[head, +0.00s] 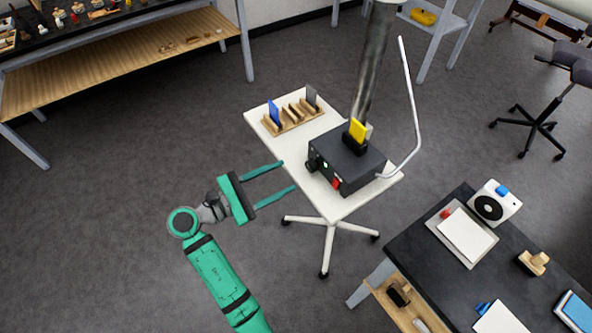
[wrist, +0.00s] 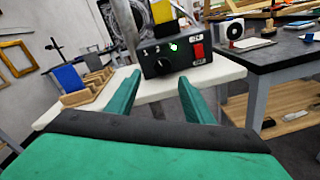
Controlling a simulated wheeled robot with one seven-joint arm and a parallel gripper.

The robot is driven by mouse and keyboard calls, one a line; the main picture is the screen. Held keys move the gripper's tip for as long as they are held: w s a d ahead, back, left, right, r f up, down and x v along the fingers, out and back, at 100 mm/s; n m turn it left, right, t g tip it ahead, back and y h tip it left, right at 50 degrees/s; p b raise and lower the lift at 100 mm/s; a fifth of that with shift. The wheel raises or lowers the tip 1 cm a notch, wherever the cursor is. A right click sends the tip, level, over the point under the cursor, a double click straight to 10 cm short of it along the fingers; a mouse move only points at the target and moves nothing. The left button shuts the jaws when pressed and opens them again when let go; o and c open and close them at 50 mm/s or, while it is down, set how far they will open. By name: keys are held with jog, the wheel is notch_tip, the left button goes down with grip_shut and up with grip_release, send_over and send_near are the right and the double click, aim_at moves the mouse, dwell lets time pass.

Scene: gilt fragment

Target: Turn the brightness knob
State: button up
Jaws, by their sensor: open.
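A black box (head: 350,161) stands on a small white wheeled table (head: 338,205). In the wrist view the front of the box (wrist: 183,61) shows a dark round knob (wrist: 158,67) at its left, a green light (wrist: 173,47) above it and a red switch (wrist: 198,51) to the right. The knob's pointer setting is too small to tell. My gripper (head: 289,175) is open and empty, its two green fingers pointing at the table's near left edge. In the wrist view the knob lies between the fingers (wrist: 158,86), some way beyond their tips.
A wooden rack (head: 294,122) with blue and grey plates stands left of the box. A yellow block (head: 357,130) sits on the box. A metal post (head: 373,65) and a bent white rod (head: 410,100) rise behind it. A dark workbench (head: 520,240) stands right. Floor around my arm is clear.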

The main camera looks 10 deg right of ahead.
jog(key=v, duration=0.3)
jog(key=shift+s+a, duration=0.1)
jog(key=shift+a, duration=0.15)
